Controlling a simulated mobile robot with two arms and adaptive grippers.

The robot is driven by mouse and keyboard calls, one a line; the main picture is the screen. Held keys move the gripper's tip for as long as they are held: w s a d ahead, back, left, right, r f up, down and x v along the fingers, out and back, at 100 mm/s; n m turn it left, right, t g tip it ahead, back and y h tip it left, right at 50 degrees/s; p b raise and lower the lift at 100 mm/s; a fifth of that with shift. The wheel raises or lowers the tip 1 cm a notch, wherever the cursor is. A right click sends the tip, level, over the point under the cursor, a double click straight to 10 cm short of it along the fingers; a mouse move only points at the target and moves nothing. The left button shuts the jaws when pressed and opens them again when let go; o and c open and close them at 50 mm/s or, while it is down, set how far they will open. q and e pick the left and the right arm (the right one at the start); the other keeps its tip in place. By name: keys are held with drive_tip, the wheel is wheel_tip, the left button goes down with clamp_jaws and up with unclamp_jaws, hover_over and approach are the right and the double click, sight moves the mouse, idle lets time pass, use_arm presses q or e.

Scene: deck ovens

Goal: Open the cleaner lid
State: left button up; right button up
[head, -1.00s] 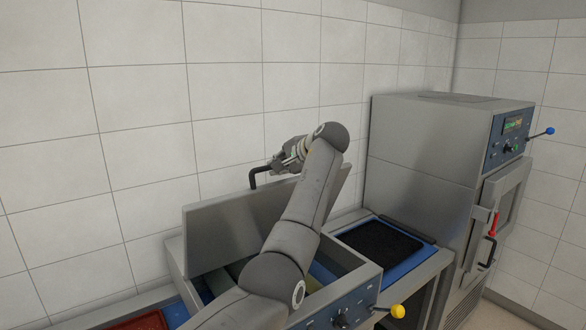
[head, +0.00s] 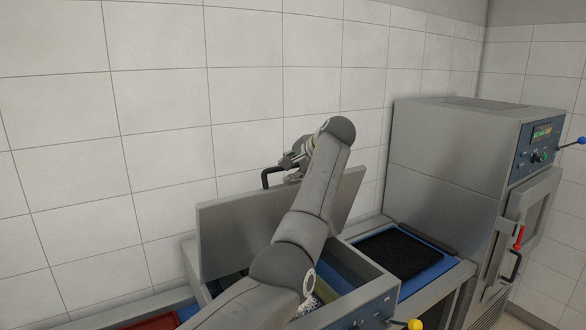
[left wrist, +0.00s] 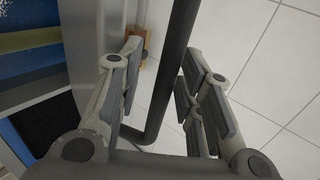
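The cleaner lid (head: 245,232) is a flat grey metal panel. It stands raised and steep above the open cleaner box in the head view. Its dark bar handle (head: 267,176) sticks up at the top edge and also shows in the left wrist view (left wrist: 172,75). My left gripper (head: 293,160) is at the handle, behind the top of the lid. In the left wrist view my left gripper (left wrist: 163,85) has its fingers apart on either side of the bar, with gaps visible. My arm hides part of the lid and box. My right gripper is not in view.
A blue-rimmed dark tray (head: 440,266) lies right of the cleaner. A yellow-knobbed lever (head: 414,325) is at the cleaner's front. A tiled wall (head: 160,90) is close behind the lid.

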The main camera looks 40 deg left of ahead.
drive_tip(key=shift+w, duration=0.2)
use_arm(q)
drive_tip(key=shift+d, duration=0.1)
drive_tip(key=v, duration=1.2)
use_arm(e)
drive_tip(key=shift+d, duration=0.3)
use_arm(q)
drive_tip(key=shift+c, duration=0.2)
